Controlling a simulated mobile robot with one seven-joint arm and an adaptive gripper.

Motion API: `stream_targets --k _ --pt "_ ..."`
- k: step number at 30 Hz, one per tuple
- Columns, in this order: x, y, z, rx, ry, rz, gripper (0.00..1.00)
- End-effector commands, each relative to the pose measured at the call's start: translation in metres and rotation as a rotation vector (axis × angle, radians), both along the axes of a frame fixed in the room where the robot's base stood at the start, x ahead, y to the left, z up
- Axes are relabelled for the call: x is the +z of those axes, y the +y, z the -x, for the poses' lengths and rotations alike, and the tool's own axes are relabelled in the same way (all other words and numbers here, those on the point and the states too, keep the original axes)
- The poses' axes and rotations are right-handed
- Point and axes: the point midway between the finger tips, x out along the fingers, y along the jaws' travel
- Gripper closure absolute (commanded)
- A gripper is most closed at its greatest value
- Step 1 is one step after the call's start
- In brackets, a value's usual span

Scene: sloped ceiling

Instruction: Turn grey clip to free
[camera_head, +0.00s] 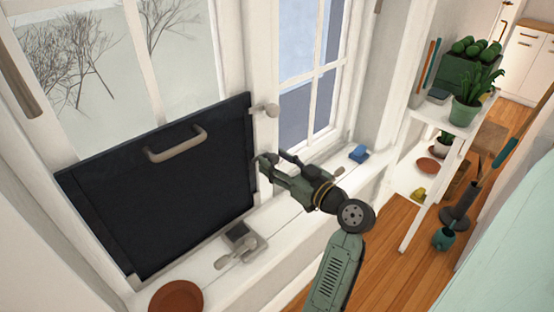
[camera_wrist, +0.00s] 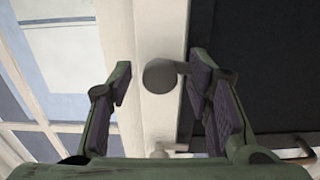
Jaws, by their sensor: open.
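A grey clip (camera_wrist: 160,75) with a round head sits on the white window post, between my open gripper's (camera_wrist: 165,95) fingers in the wrist view. Its short arm points toward the edge of the dark panel (camera_head: 165,200). No contact with the fingers shows. A second clip (camera_wrist: 160,150) shows smaller, close to the lower edge of the wrist view; in the head view a clip (camera_head: 265,110) is at the panel's upper right corner. In the head view my gripper (camera_head: 268,160) is at the panel's right edge, below that clip, and hides most of the nearer clip.
The panel has a bar handle (camera_head: 176,144) and stands against the window. On the white sill are a grey holder with a scoop (camera_head: 240,245), a brown dish (camera_head: 176,297) and a blue block (camera_head: 358,154). A plant shelf (camera_head: 445,117) stands right.

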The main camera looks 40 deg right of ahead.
Motion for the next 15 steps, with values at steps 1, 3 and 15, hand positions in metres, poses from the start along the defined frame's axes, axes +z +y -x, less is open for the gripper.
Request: stream_targets --k 1,3,15 --pt "0.0 0.0 -0.0011 0.0 0.0 0.0 0.54" --pt "-0.0003 0.0 -0.0016 0.0 0.0 0.0 0.54" --pt "-0.0002 -0.0001 -0.0012 -0.001 0.0 0.0 0.7"
